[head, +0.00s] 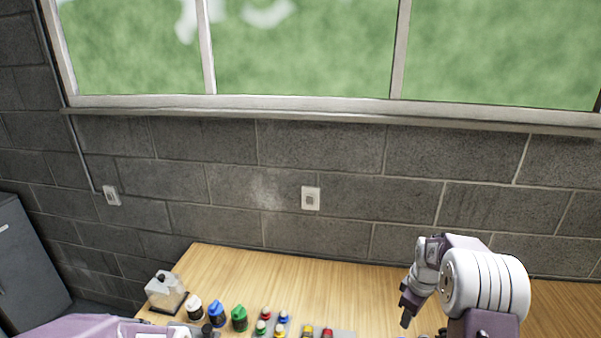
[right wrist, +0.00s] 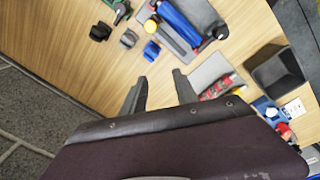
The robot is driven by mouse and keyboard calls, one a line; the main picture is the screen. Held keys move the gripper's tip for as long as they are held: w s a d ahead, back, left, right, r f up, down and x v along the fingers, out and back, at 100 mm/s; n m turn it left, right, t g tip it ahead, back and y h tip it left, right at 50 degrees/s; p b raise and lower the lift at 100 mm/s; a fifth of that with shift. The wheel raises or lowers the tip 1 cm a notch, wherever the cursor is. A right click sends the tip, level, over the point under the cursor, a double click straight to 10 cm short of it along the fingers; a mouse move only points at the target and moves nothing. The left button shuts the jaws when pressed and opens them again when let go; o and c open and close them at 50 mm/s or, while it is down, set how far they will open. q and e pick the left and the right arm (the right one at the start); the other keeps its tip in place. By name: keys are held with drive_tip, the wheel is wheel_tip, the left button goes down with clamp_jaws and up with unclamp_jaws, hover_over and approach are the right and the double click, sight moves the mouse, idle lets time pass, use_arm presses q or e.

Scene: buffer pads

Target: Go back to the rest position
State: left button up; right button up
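My right gripper (head: 407,305) is raised over the right part of the wooden table (head: 300,275) in the head view. In the right wrist view its two dark fingers (right wrist: 161,92) are spread apart with nothing between them. It is apart from the objects below. My left arm (head: 85,327) comes in at the bottom left of the head view, and its gripper cannot be made out clearly there.
Several small coloured items (head: 281,317) sit at the front edge. The right wrist view shows a dark bin (right wrist: 276,72) and grey pads (right wrist: 208,73). A block wall (head: 310,150) stands behind.

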drive_tip(key=s+a+r, duration=0.3)
drive_tip(key=s+a, duration=0.2)
drive_tip(key=a, duration=0.2)
drive_tip(key=s+a+r, duration=0.3)
drive_tip(key=s+a, duration=0.2)
drive_tip(key=a, duration=0.3)
drive_tip(key=s+f+m, duration=0.4)
drive_tip(key=s+m, duration=0.4)
drive_tip(key=s, duration=0.1)
drive_tip(key=shift+s+a+y, duration=0.3)
drive_tip(key=shift+a, duration=0.1)
drive_tip(key=shift+s+d, duration=0.1)
